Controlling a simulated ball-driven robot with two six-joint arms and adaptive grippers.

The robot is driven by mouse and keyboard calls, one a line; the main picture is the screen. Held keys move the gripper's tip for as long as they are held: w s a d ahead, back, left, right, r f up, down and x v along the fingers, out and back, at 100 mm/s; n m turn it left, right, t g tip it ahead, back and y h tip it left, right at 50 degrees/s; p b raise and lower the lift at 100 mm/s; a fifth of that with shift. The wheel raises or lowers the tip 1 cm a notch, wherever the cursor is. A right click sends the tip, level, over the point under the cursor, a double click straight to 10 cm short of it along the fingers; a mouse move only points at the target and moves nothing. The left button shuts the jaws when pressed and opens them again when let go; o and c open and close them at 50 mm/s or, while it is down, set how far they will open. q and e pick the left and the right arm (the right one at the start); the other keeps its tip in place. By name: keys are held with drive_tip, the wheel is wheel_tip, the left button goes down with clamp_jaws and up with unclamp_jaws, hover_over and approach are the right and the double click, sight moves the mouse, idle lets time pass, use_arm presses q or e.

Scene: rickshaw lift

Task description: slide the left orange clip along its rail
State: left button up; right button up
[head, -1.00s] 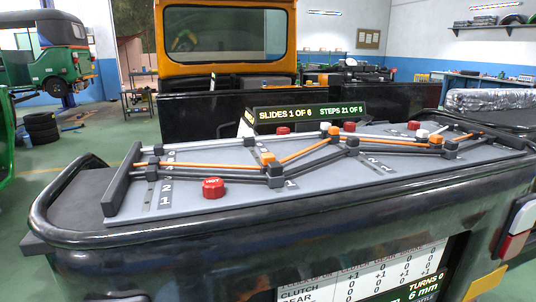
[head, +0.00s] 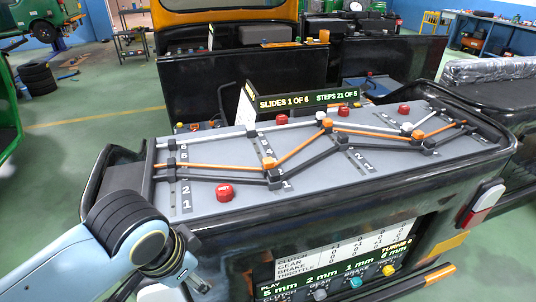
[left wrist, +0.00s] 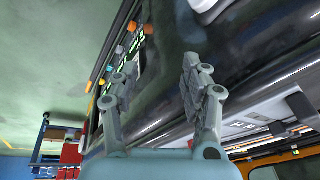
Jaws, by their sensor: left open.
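The left orange clip (head: 269,163) sits at the bend of the orange rod, on a slotted strip of the grey sloping panel (head: 240,185). Another orange clip (head: 327,123) and a third (head: 417,134) sit farther right. My left arm comes in at the lower left of the head view, in front of the panel's left end and apart from the clip. In the left wrist view my left gripper (left wrist: 157,82) is open and empty, its fingers apart before the dark glossy body. The clips cannot be made out there. My right gripper is not in view.
Red buttons stand on the panel, one marked HOT (head: 225,192). A sign (head: 300,101) reads slides 1 of 6. Green floor (head: 60,150) is clear at left.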

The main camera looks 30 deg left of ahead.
sight(268, 159)
use_arm(q)
drive_tip(key=w+r+m, duration=0.2)
drive_tip(key=w+m, duration=0.2)
drive_tip(key=w+r+m+y+p, duration=0.1)
drive_tip(key=w+r+m, duration=0.2)
drive_tip(key=w+m, duration=0.1)
drive_tip(key=w+r+m, duration=0.3)
drive_tip(key=w+m, duration=0.1)
drive_tip(key=w, duration=0.1)
drive_tip(key=shift+w+r+p, duration=0.15)
drive_tip(key=shift+w+p, duration=0.05)
drive_tip(key=shift+p, duration=0.2)
drive_tip(key=w+d+r+m+y+p, duration=0.1)
drive_tip(key=w+d+r+m, duration=0.1)
drive_tip(key=w+r+m, duration=0.85)
drive_tip(key=shift+m, duration=0.85)
drive_tip(key=p+x, duration=0.1)
drive_tip(key=x, duration=1)
drive_tip(key=shift+a+f, duration=0.2)
drive_tip(key=shift+f, duration=0.15)
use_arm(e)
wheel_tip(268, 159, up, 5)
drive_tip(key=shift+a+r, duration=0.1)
use_arm(q)
drive_tip(key=shift+c, duration=0.2)
drive_tip(key=shift+y, duration=0.3)
clamp_jaws()
